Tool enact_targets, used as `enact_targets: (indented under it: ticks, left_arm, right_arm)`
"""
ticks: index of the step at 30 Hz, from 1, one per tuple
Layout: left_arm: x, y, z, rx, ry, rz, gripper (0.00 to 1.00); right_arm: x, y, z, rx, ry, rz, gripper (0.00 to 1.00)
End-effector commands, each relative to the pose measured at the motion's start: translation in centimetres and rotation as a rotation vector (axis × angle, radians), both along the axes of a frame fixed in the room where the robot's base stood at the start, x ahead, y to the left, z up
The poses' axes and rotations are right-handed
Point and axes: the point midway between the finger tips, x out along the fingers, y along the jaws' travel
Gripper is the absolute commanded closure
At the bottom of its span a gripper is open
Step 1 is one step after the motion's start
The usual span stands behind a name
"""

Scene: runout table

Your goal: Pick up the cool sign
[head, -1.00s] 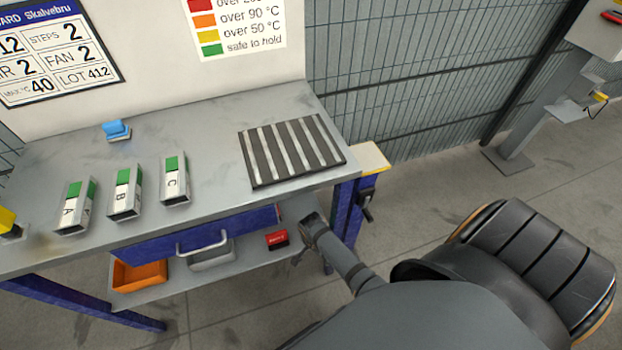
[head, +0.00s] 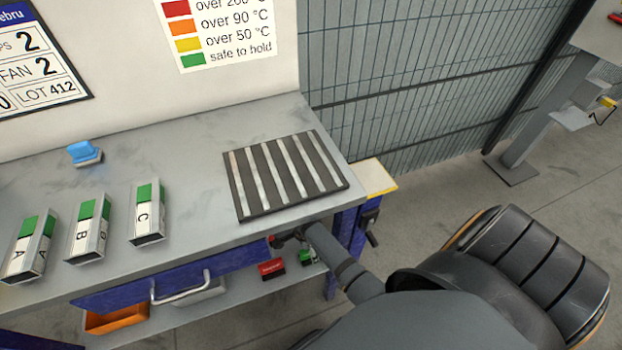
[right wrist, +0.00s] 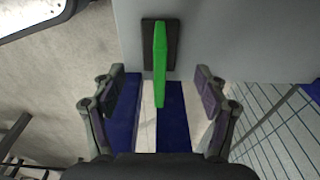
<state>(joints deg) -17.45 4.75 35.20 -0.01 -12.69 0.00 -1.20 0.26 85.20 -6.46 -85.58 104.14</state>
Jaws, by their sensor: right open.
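The cool sign, a green plate standing on a dark base, shows between the fingers in the right wrist view (right wrist: 160,62). In the head view a small green sign (head: 305,257) stands on the lower shelf, partly hidden by my right arm. My right gripper (head: 285,240) is at the table's front edge, above the shelf; its jaws are partly hidden there. In the right wrist view the right gripper (right wrist: 160,84) is open, one finger on each side of the green plate, with gaps on both sides. I cannot tell its exact depth. My left gripper is not in view.
A red sign (head: 271,269) stands left of the green one on the shelf. A blue drawer (head: 225,267) and the tabletop (head: 195,205) lie above. An orange bin (head: 116,319) is further left. A slatted dark rack (head: 286,176) and lettered blocks A, B and C are on top.

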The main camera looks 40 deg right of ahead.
Motion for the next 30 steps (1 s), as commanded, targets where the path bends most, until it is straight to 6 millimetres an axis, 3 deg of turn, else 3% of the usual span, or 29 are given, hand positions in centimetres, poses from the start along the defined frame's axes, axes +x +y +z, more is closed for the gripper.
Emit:
enact_targets:
  ticks: [4,8,17,30]
  left_arm:
    - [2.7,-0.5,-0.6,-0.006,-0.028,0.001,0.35]
    - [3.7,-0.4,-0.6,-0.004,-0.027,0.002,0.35]
    - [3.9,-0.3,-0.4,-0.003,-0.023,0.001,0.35]
    - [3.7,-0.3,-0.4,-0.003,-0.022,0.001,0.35]
  right_arm:
    - [-0.2,-0.4,-2.7,-0.001,0.004,0.0,0.26]
    - [-0.3,-0.7,-4.5,-0.001,0.002,0.0,0.26]
    - [-0.3,-0.8,-4.9,-0.001,0.001,0.0,0.28]
    - [-0.3,-0.7,-4.9,-0.001,0.001,0.001,0.86]
